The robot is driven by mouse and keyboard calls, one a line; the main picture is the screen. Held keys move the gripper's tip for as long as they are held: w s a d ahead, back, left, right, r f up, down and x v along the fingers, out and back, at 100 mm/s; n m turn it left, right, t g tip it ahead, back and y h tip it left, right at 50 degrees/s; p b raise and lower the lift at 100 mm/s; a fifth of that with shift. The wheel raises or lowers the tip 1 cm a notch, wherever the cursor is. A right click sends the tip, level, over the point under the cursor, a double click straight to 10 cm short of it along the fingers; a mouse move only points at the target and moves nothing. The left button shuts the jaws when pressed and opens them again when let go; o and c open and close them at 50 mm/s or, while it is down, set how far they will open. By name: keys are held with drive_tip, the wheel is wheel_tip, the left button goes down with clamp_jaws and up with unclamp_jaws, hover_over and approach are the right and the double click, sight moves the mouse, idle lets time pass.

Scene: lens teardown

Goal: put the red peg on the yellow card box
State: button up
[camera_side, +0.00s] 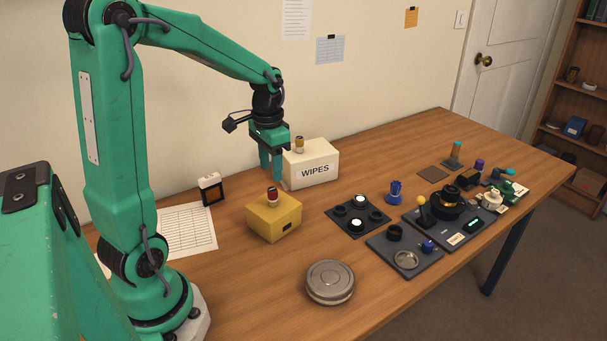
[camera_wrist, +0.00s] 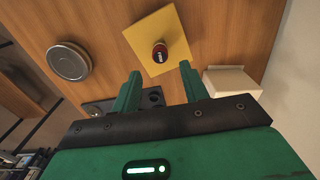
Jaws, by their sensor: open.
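The yellow card box (camera_side: 262,224) stands on the table left of the middle in the side view. The red peg (camera_side: 272,197), with a pale band, stands upright on its top. In the wrist view the peg (camera_wrist: 160,53) shows from above against the yellow top of the box (camera_wrist: 150,35). My gripper (camera_side: 271,180) hangs with its fingers pointing down, above and behind the peg in the side view. In the wrist view the fingers of my gripper (camera_wrist: 160,70) are apart and nothing is between them. The peg lies beyond the fingertips, clear of them.
A white WIPES box (camera_side: 315,168) stands close behind the fingers, with a small orange-tan piece (camera_side: 299,145) on top. A round metal tin (camera_side: 330,281) sits in front. Dark trays (camera_side: 405,262) with lens parts fill the right. Bare wood lies between the yellow box and tin.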

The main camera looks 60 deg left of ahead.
sight(273, 192)
drive_tip(key=shift+r, duration=2.45)
drive_tip(key=s+d+r+t, duration=0.3)
drive_tip(key=s+d+t, duration=0.2)
drive_tip(key=s+d, duration=0.5)
drive_tip(key=d, duration=0.4)
drive_tip(key=shift+s+d+r+t, duration=0.25)
drive_tip(key=shift+s+r+t, duration=0.05)
drive_tip(key=shift+r, duration=0.1)
